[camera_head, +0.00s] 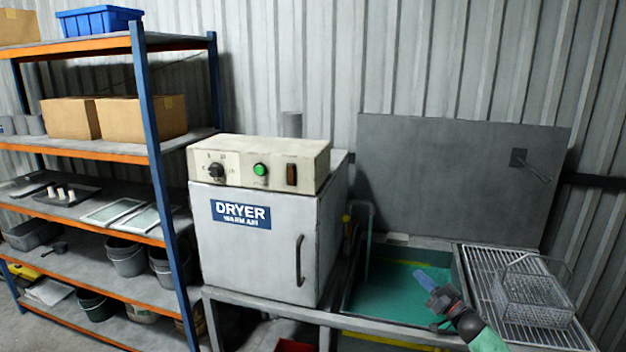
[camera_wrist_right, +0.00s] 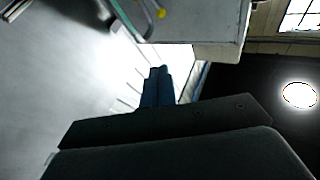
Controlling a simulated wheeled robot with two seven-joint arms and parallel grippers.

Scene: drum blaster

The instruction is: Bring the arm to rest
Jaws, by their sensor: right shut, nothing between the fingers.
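My right gripper (camera_head: 432,288) comes in from the lower right in the head view, over the green basin of the wash station. Its blue fingers are shut with nothing between them. In the right wrist view the blue fingertips (camera_wrist_right: 157,86) are together and empty. My left gripper is not in view.
A white dryer (camera_head: 245,255) with a closed door stands left of the basin (camera_head: 385,298). A wire basket (camera_head: 535,297) sits on the metal rack (camera_head: 482,262) to the right. A raised grey lid (camera_head: 450,180) stands behind. A shelf unit (camera_head: 152,140) fills the left.

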